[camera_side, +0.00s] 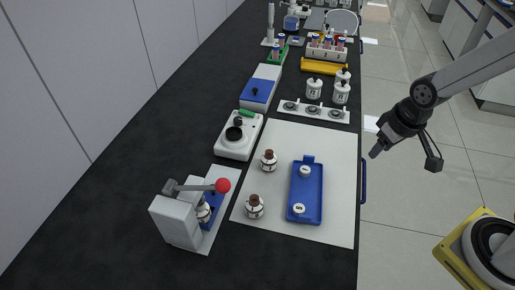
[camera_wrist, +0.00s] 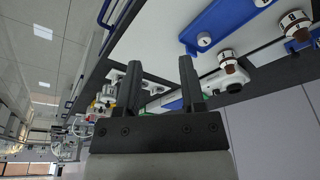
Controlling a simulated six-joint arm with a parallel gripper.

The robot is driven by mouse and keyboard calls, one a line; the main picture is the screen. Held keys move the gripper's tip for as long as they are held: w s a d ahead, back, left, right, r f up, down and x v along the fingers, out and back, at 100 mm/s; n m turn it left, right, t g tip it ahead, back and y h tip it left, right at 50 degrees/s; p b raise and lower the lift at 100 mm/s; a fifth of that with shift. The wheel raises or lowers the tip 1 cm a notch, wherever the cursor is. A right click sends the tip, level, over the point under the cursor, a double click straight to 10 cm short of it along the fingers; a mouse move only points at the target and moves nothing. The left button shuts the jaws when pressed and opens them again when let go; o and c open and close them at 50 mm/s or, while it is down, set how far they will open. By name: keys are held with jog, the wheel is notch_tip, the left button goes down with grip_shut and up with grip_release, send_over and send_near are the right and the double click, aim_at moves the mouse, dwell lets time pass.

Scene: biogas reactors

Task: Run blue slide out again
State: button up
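In the side view a grey press with a red-ball lever (camera_side: 222,186) stands on a pale base plate at the lower left. A blue slide (camera_side: 213,199) shows low in it, partly hidden by the press body and lever. My gripper (camera_side: 406,160) is over the floor, right of the bench edge, well away from the press. In the wrist view its two fingers (camera_wrist: 160,85) are apart with nothing between them.
A white mat (camera_side: 335,220) carries a blue tray (camera_side: 305,185) with two white caps and two brown-capped bottles (camera_side: 254,207) (camera_side: 268,161). A white hotplate-like device (camera_side: 237,147), a blue-lidded box (camera_side: 257,91) and a rack of jars stand behind. A blue handle (camera_side: 363,180) juts from the bench edge.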

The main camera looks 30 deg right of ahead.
jog(key=w+a+n, duration=0.2)
jog(key=w+a, duration=0.4)
jog(key=w, duration=0.2)
jog(key=w+a+f+n, duration=0.1)
jog(key=w+a+n, duration=0.1)
jog(key=a, duration=0.6)
jog(key=w+a+f+n+y, duration=0.1)
jog(key=w+a, duration=0.3)
jog(key=a, duration=0.5)
jog(key=w+a+f+n+g, duration=0.1)
jog(key=w+a+f+n, duration=0.2)
jog(key=a, duration=0.6)
jog(key=shift+w+a+n+y, duration=0.15)
jog(key=shift+w+n+y, duration=0.15)
jog(key=shift+n, duration=0.1)
jog(key=shift+w+a+f, duration=0.2)
jog(key=shift+f, duration=1.2)
jog(key=shift+w+a+f, duration=0.2)
jog(key=shift+w+f, duration=0.05)
jog(key=shift+f, duration=1.2)
jog(key=shift+w+a+f, duration=0.2)
jog(key=shift+f, duration=1.2)
jog(key=shift+w+d, duration=0.25)
jog(key=shift+d, duration=0.05)
